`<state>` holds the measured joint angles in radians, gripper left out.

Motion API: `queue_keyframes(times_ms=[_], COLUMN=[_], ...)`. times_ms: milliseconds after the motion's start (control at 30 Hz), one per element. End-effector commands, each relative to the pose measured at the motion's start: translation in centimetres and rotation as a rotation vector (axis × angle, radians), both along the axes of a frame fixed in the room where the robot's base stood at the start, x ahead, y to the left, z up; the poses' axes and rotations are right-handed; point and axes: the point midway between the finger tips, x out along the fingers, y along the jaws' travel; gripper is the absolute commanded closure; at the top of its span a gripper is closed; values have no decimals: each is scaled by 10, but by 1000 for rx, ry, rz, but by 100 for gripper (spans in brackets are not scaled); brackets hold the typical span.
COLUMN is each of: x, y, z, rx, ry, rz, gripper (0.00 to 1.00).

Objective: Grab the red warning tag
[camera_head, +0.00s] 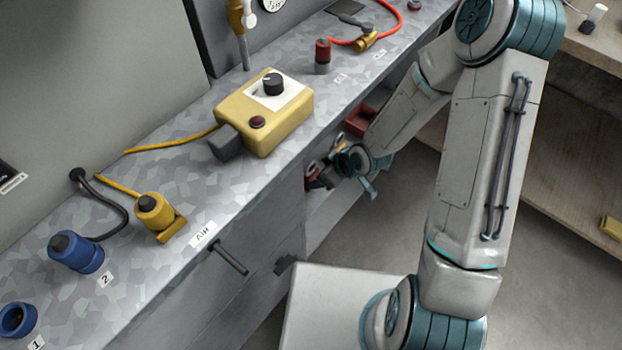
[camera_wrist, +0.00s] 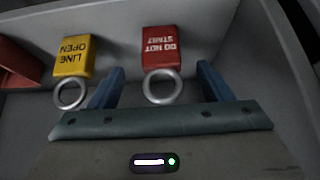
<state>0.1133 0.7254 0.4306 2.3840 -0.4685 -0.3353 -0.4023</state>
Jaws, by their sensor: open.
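The red warning tag (camera_wrist: 163,47), printed "DO NOT START", lies in a grey compartment in the wrist view. Its metal ring (camera_wrist: 163,98) points toward my gripper. My gripper (camera_wrist: 160,70) is open, with one blue finger on each side of the tag's ring end. The fingers look apart from the tag, and nothing is held. A yellow tag (camera_wrist: 73,56), printed "LINE OPEN", with its own ring, lies left of the left finger. In the head view my gripper (camera_head: 318,176) reaches into the space under the bench, and the red tag cannot be made out clearly there.
A red bin (camera_wrist: 14,66) is at the wrist view's left edge. Compartment walls stand close at the back and right (camera_wrist: 275,70). Above, the grey bench (camera_head: 215,195) carries a yellow control box (camera_head: 285,125). A drawer handle (camera_head: 229,257) sticks out of its front.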

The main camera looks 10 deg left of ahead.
Motion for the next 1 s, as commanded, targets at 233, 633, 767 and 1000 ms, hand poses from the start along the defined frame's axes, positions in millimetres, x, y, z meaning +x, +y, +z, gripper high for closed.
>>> queue_keyframes(times_ms=[233,633,767,1000], x=[5,17,18,17], y=[10,33,33,33], z=[-15,-49,-48,-48], rx=[0,-1,-1,-1], ry=[0,0,0,0], rz=[1,-1,-1,-1], gripper=[27,27,27,77])
